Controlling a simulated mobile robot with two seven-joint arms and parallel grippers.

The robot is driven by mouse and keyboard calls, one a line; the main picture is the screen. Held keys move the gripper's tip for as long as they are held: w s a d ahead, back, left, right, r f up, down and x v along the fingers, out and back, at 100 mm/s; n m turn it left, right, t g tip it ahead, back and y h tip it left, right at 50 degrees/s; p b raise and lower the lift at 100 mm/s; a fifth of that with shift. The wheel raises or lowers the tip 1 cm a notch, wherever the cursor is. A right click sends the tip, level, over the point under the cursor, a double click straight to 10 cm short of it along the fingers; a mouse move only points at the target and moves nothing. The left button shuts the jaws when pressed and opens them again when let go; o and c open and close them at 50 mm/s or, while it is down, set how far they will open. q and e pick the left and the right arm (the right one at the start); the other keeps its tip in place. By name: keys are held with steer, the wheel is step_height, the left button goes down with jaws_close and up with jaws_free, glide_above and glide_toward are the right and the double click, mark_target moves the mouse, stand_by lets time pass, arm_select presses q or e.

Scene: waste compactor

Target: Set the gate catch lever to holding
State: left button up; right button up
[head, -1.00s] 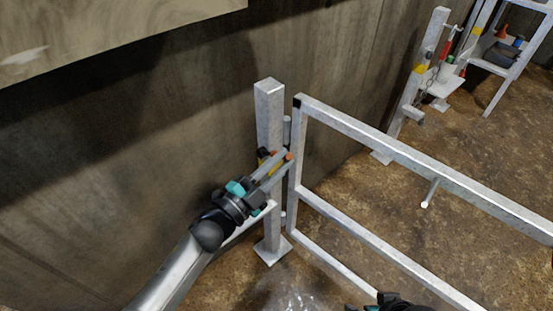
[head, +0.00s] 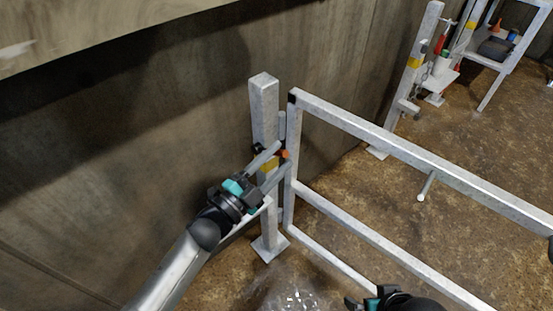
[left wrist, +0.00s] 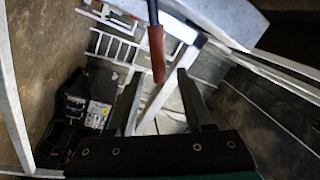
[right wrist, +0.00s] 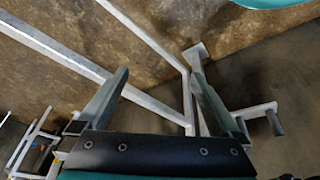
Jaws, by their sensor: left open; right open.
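The catch lever has a red-brown grip (left wrist: 157,55) on a dark rod, seen in the left wrist view. In the head view its orange end (head: 285,154) shows beside the gate post (head: 264,105). My left gripper (head: 281,158) is open at the lever, its fingers above and below the orange end. In the left wrist view the grip hangs between the finger lines, just beyond the tips; contact cannot be told. The catch body is mostly hidden by the fingers. My right gripper (right wrist: 158,76) is open and empty, low at the bottom of the head view.
A tall wall (head: 130,150) stands behind the post. A second post (head: 412,80) and a shelf stand (head: 490,55) are at the back right. Bare floor shows beyond the gate.

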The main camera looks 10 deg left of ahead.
arm_select(q)
steer(key=shift+s+a, duration=0.15)
steer(key=shift+s, duration=0.05)
steer(key=p+v, duration=0.3)
steer(key=v, duration=1.1)
steer(key=shift+s+a, duration=0.2)
steer(key=shift+s, duration=0.15)
arm_select(e)
step_height(320, 180, down, 6)
steer(key=s+g, duration=0.1)
steer(key=s, duration=0.1)
steer(key=shift+f, duration=0.15)
arm_select(q)
steer(key=shift+w, duration=0.1)
arm_select(e)
steer(key=shift+w+d, duration=0.1)
